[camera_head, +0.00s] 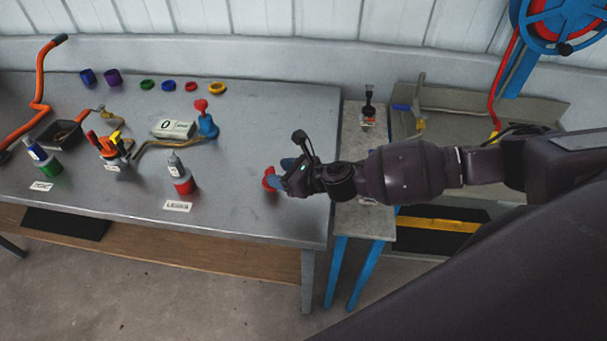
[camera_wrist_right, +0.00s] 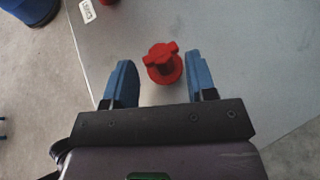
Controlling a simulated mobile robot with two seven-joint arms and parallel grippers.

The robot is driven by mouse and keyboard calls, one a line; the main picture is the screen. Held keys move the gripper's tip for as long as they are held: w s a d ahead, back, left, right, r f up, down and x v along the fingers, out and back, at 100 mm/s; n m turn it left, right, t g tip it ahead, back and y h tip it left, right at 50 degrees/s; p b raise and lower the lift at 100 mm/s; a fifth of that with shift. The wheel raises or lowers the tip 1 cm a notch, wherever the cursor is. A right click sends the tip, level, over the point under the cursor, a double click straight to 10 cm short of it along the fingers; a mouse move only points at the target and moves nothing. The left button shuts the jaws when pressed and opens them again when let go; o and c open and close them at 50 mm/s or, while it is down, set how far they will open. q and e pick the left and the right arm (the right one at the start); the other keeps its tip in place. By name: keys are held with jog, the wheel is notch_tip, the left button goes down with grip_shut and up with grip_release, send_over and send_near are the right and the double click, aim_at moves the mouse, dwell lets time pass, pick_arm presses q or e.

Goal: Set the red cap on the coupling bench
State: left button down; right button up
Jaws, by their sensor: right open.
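The red cap (camera_head: 268,179) stands on the grey coupling bench (camera_head: 262,111), near its right end. In the right wrist view the red cap (camera_wrist_right: 162,62) has a winged top on a round base and sits upright on the bench top. My right gripper (camera_head: 277,173) is at the cap, partly covering it in the head view. In the wrist view the right gripper (camera_wrist_right: 162,86) is open, with one blue finger on each side and the cap between and just beyond the fingertips. No contact shows. My left gripper is not in view.
Coloured rings (camera_head: 168,86), a display box (camera_head: 173,129), a blue fitting with a red top (camera_head: 206,120) and several bottles (camera_head: 181,174) stand left of my right gripper. A narrow side table (camera_head: 352,150) adjoins the bench at right. The bench around the cap is clear.

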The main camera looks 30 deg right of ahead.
jog(key=v, duration=0.8)
jog(key=s+a+m+t+h, duration=0.25)
jog(key=a+m, duration=0.25)
jog(key=m, duration=0.6)
jog(key=s+d+f+m+g+h, duration=0.1)
jog(key=s+d+m+g+h, duration=0.3)
jog(key=s+m, duration=0.95)
jog(key=s+d+f+m+g+h, duration=0.2)
jog(key=s+d+m+g, duration=0.55)
jog(key=m, duration=1.05)
jog(key=w+a+f+t, duration=0.1)
jog(key=w+f+t, duration=0.2)
jog(key=f+t, duration=0.1)
jog(key=w+a+f+t+y, duration=0.1)
jog(key=w+f+t, duration=0.2)
jog(key=f+t, duration=0.2)
jog(key=shift+f+n+b, duration=0.45)
jog(key=shift+f, duration=0.5)
